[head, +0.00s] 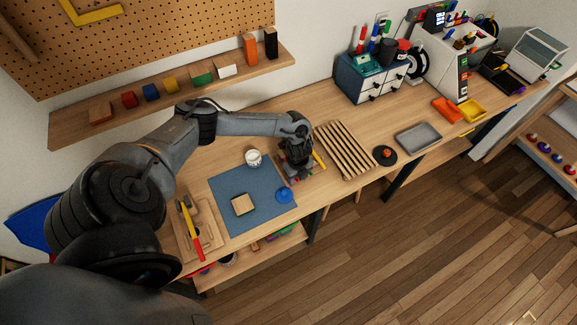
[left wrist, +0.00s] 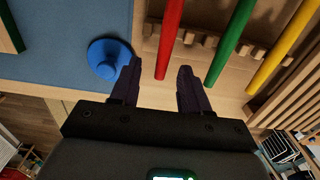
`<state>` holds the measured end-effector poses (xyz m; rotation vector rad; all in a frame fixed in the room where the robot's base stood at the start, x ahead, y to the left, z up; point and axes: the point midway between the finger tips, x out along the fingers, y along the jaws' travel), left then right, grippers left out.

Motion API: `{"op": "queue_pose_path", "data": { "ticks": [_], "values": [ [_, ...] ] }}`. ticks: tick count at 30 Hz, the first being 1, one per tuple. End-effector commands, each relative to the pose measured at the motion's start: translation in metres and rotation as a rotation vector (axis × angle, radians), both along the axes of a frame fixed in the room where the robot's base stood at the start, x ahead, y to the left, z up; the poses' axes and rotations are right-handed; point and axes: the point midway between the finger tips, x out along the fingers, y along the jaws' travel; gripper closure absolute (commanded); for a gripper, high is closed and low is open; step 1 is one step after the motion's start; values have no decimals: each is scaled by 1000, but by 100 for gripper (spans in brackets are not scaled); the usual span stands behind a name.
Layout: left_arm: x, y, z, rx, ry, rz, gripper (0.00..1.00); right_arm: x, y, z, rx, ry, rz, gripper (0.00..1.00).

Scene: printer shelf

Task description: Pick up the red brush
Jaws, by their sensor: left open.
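The red brush (left wrist: 169,38) shows as a long red handle in the left wrist view, its near end pointing between my fingers. My left gripper (left wrist: 158,78) is open, with one finger on each side of the line of the red handle. No grip on the handle shows. A green handle (left wrist: 230,45) and a yellow handle (left wrist: 284,44) lie to the right of the red one, across a notched wooden rack (left wrist: 201,38). In the head view my left gripper (head: 296,168) is over the rack and hides most of it. The brush's head is out of sight.
A blue knob-like piece (left wrist: 107,58) on the blue mat (head: 228,205) is close to my left finger. A slatted wooden rack (head: 344,150) stands right of the gripper. A white cup (head: 253,158) and wooden block (head: 242,204) are on the left.

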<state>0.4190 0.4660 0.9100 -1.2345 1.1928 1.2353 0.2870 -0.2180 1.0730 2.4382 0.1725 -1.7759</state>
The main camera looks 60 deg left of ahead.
Motion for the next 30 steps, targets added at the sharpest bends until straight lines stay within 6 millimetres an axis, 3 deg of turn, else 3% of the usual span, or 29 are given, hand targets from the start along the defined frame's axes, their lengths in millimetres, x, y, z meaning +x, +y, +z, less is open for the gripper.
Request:
{"op": "queue_pose_path", "data": {
  "ticks": [6, 15, 30],
  "values": [
    [0, 0, -1, 0, 0, 0, 54, 0, 0, 0, 1, -1, 0, 57],
    [0, 0, 0, 0, 0, 0, 100, 0, 0, 0, -1, -1, 2, 57],
    [1, 0, 5, 0, -2, 1, 100, 0, -2, 0, -9, -1, 6, 57]
  ]
}}
